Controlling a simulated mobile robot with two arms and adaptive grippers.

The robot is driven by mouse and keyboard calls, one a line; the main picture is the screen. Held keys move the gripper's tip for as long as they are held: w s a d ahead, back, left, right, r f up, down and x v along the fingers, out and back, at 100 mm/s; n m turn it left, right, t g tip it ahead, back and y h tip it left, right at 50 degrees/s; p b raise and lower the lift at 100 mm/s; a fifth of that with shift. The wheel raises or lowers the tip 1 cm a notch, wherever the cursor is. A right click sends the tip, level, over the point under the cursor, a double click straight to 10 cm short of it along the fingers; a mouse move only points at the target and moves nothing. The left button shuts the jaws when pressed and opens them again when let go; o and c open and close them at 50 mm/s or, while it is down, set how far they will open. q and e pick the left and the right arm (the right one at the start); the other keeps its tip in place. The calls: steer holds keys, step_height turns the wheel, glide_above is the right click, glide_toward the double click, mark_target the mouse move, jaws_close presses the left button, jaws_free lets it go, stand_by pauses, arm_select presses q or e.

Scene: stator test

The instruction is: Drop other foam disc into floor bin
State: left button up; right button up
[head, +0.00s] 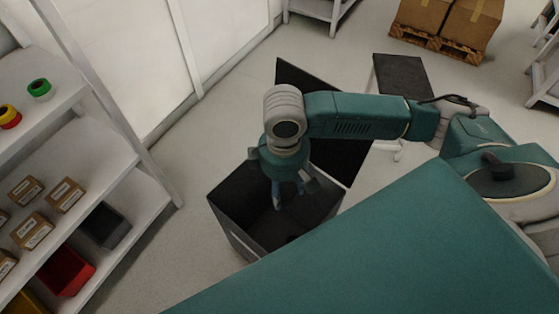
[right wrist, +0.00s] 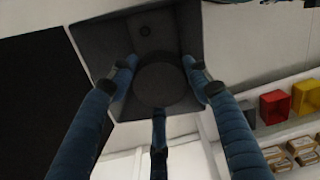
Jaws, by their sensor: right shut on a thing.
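The black open floor bin (head: 232,222) stands on the floor below my right arm. My right gripper (head: 288,196) points down over the bin's opening, its blue fingers at about rim level. In the right wrist view, three blue fingers close around a dark round foam disc (right wrist: 162,86), with the bin's inside (right wrist: 185,30) beyond it. The disc is hard to make out against the dark bin in the head view. My left gripper is not in view.
A black panel (head: 345,160) stands behind the bin. A white shelf (head: 120,170) at the left holds tape rolls, small boxes and coloured bins. A pallet with cartons (head: 437,45) stands at the back. Clear floor lies between shelf and bin.

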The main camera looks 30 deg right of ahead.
arm_select(q)
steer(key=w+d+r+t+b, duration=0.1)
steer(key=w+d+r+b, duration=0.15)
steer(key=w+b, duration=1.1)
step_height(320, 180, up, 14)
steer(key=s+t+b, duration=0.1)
steer(key=b, duration=0.7)
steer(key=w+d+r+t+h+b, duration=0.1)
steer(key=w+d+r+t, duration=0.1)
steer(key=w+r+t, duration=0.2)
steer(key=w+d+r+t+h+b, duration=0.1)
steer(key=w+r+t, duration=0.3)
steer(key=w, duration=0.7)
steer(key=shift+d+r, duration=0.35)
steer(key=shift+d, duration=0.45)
arm_select(e)
steer(key=w+d+f+n, duration=0.1)
steer(key=w+f+n, duration=0.4)
steer(key=f+n, duration=0.4)
steer(key=w+d+f+n, duration=0.2)
steer(key=w+f+n, duration=0.3)
steer(key=f+n, duration=0.4)
steer(key=shift+d+n, duration=0.15)
steer(key=shift+n, duration=0.35)
steer(key=o, duration=0.9)
steer(key=shift+f, duration=0.1)
